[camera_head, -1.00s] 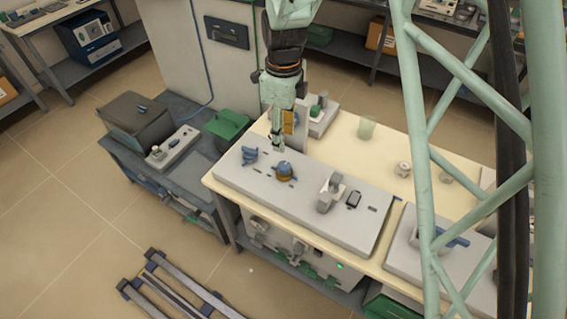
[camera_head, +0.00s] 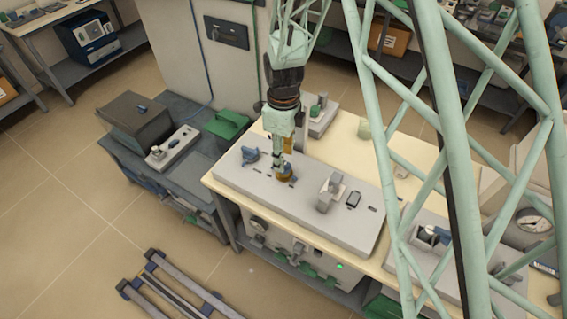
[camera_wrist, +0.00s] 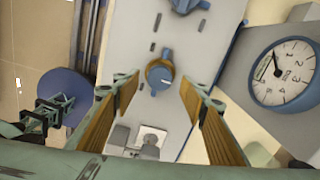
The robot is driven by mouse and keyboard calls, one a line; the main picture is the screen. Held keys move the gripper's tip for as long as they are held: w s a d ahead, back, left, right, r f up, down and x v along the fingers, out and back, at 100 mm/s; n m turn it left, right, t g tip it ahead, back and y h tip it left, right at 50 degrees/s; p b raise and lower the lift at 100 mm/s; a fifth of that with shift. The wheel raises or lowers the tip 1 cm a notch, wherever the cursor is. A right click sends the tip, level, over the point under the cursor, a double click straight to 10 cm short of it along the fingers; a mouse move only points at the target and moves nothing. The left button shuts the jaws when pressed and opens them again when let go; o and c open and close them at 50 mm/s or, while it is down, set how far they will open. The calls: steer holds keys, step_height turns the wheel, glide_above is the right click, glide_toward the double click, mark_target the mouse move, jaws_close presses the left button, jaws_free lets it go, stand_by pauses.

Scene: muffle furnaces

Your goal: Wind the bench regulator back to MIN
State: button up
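The bench regulator is a blue knob on a brass-coloured base (camera_wrist: 160,76), set in a long grey panel (camera_head: 237,172). In the head view the regulator (camera_head: 287,177) is partly hidden behind my gripper (camera_head: 279,166). In the wrist view my gripper (camera_wrist: 157,85) is open, with one finger on each side of the knob and visible gaps between. A short white mark on the knob points right in that view. I cannot tell whether the fingertips are down at knob height. No MIN lettering is legible.
A round dial gauge (camera_wrist: 283,73) stands beside the panel in the wrist view, its needle toward the upper left. A blue three-armed handle (camera_head: 250,156) and a grey block fitting (camera_head: 330,192) flank the regulator on the panel. A pale cup (camera_head: 364,130) stands behind on the bench.

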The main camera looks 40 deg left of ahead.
steer(key=shift+f, duration=1.85)
steer(key=c, duration=0.9)
